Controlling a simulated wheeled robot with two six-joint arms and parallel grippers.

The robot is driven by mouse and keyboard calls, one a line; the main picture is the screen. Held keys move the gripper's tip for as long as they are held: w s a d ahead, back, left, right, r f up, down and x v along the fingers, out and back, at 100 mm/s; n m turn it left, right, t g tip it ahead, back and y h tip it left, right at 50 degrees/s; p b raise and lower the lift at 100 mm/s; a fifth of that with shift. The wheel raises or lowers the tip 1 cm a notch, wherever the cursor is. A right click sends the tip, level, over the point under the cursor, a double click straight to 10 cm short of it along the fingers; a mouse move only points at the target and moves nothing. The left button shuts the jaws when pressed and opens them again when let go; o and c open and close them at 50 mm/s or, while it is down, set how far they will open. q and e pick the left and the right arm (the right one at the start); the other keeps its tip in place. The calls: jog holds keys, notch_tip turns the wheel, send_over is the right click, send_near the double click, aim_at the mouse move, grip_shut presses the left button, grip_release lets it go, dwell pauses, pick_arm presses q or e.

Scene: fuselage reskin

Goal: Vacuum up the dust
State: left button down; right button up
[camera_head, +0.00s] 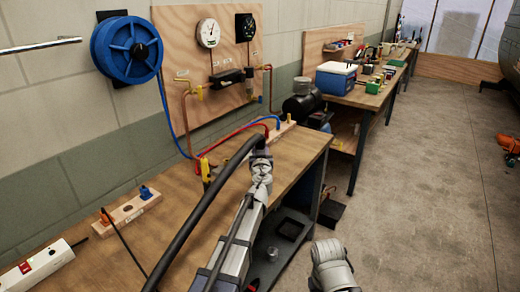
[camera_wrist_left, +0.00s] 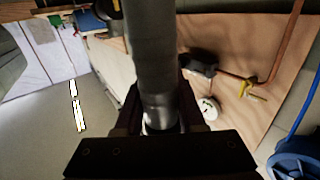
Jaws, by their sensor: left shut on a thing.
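My left gripper (camera_head: 260,152) is above the front part of the wooden workbench. It is shut on a thick dark vacuum hose (camera_head: 205,200), which curves from the gripper down to the bottom edge of the head view. In the left wrist view the hose (camera_wrist_left: 152,60) stands out between the fingers, with a shiny metal-like cuff (camera_wrist_left: 158,110) near the gripper. The hose's far end is out of the wrist view. I cannot make out any dust in either view. My right arm shows at the bottom of the head view, but its gripper is not visible.
The workbench (camera_head: 165,245) holds a wooden block with coloured fittings (camera_head: 127,207) and a white power strip (camera_head: 40,264). A blue hose reel (camera_head: 126,50) and a gauge board (camera_head: 225,110) are on the wall. A second bench stands behind.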

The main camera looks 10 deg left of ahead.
aim_at(260, 138)
pick_arm(q)
jog(key=shift+r+p, duration=1.8)
jog(key=shift+r, duration=0.3)
jog(key=shift+r+p, duration=0.95)
jog(key=shift+p, duration=0.1)
jog(key=a+f+b, duration=0.1)
jog(key=w+a+f+b, duration=0.1)
jog(key=a, duration=0.1)
jog(key=shift+w+f, duration=0.1)
